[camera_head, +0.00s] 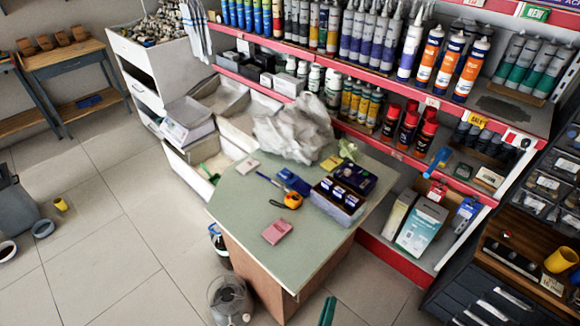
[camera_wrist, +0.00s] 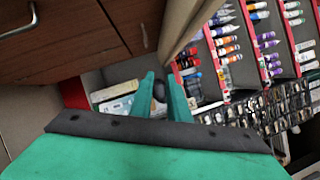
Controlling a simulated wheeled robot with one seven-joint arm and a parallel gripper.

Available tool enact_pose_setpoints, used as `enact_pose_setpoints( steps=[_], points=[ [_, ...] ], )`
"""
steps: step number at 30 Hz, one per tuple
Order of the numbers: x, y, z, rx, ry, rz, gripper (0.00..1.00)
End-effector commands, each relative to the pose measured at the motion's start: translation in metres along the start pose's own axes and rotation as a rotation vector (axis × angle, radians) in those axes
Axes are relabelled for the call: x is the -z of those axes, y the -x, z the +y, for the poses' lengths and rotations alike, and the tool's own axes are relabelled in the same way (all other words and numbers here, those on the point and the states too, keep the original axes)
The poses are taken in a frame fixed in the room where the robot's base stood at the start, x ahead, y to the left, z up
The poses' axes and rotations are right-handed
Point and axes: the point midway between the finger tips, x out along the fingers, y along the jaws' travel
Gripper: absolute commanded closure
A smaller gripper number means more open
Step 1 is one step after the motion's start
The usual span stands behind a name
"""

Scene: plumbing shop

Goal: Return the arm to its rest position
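My gripper (camera_wrist: 164,82) shows in the wrist view as two green fingers with a narrow gap between them. A small dark rounded shape (camera_wrist: 159,91) fills part of the gap; I cannot tell whether it is held or lies behind. In the head view only a green tip of my gripper (camera_head: 327,312) shows at the bottom edge, in front of the green-topped counter (camera_head: 240,205) and apart from it. The rest of the arm is out of view.
The counter bears a pink box (camera_head: 277,231), an orange tape measure (camera_head: 292,200), a crate of dark boxes (camera_head: 338,199) and a crumpled white bag (camera_head: 295,130). A wire-caged fan (camera_head: 228,298) stands before it. Red-edged shelves are behind, drawers (camera_head: 490,295) at right. Floor at left is mostly clear.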

Motion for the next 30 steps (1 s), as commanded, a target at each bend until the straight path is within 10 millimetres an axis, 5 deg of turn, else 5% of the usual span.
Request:
enact_pose_setpoints(
  steps=[14, 30],
  points=[
    [-0.015, 0.076, -0.048, -0.104, 0.479, -0.137, 0.85],
    [-0.095, 0.203, -0.178, -0.189, 1.394, -0.446, 0.85]
  ],
)
